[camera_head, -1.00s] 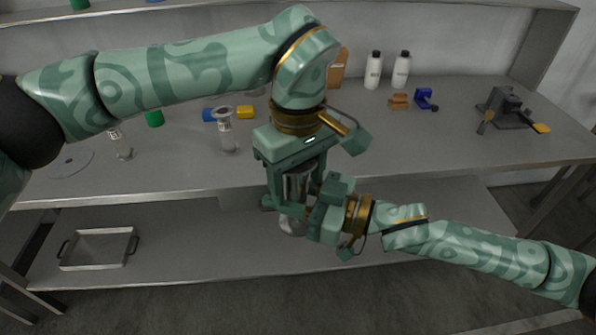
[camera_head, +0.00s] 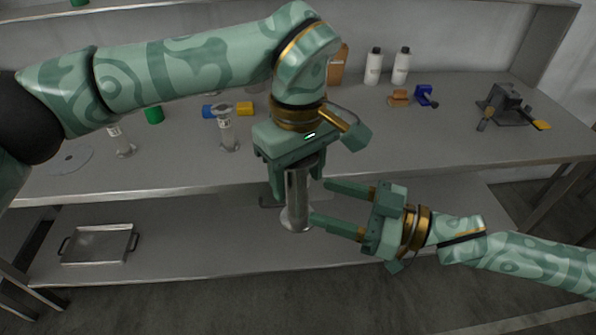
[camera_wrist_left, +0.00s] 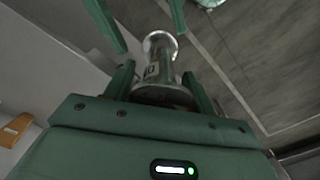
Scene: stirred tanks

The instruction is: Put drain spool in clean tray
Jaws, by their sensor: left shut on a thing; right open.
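A metal flanged spool (camera_head: 297,205), which I take as the drain spool, hangs upright below my left gripper (camera_head: 297,186). The left gripper is shut on its upper part, in front of the bench edge. In the left wrist view the spool (camera_wrist_left: 160,60) lies between the left fingers (camera_wrist_left: 158,82), with a label on its side. My right gripper (camera_head: 322,201) is open and empty, just right of the spool, its fingers pointing at it. A shallow metal tray with handles (camera_head: 98,262), likely the clean tray, sits empty on the lower shelf at left.
Two similar spools stand on the bench (camera_head: 400,140), one at centre left (camera_head: 227,130) and one farther left (camera_head: 122,142). White bottles (camera_head: 373,67), a blue clamp-like item (camera_head: 424,97) and a dark fixture (camera_head: 508,108) stand right. The lower shelf (camera_head: 190,250) is clear beside the tray.

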